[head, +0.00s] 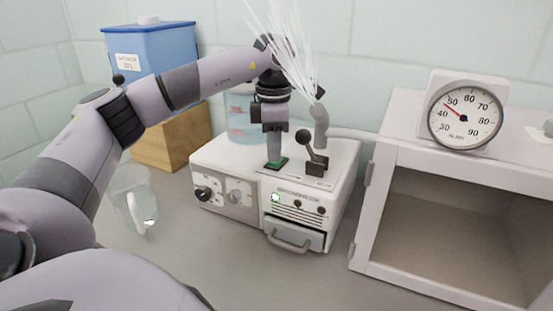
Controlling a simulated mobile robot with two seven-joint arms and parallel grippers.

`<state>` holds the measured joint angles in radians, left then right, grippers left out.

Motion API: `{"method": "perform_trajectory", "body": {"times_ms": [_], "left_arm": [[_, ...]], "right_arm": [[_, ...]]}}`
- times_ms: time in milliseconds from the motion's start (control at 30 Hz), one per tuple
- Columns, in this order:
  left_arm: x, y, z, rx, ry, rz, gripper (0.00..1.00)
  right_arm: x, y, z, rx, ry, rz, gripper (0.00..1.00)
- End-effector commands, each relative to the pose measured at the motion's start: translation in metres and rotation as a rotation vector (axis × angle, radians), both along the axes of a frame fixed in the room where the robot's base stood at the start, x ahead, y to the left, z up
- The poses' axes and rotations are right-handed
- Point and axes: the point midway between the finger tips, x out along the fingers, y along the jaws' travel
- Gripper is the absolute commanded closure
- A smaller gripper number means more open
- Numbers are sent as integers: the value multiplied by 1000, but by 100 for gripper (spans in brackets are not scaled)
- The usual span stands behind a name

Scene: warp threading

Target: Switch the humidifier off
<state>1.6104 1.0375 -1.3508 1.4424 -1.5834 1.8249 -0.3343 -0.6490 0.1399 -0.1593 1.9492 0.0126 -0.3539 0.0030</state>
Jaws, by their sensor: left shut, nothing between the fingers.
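The humidifier (232,170) is a white box on the counter with a lit green lamp (275,197) on its front. White streaks of mist (290,50) rise above its grey nozzle (321,128). A green rocker switch (279,164) is on its top, partly hidden by my gripper. A black lever with a ball knob (303,136) stands just right of the switch. My left gripper (275,161) is shut and empty, pointing down with its tips at the switch; I cannot tell whether they touch it. My right gripper is out of view.
A clear jug (133,190) is at left. A blue container (165,50) sits on a wooden block (172,143) behind. The front counter is clear.

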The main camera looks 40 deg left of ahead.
Motion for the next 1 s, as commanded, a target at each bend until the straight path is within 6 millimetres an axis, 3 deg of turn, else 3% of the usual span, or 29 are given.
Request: {"method": "perform_trajectory", "body": {"times_ms": [733, 1000], "left_arm": [[0, 0, -13, 1, 2, 0, 100], [0, 0, -1, 1, 4, -1, 100]], "right_arm": [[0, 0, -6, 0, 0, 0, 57], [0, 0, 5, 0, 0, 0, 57]]}}
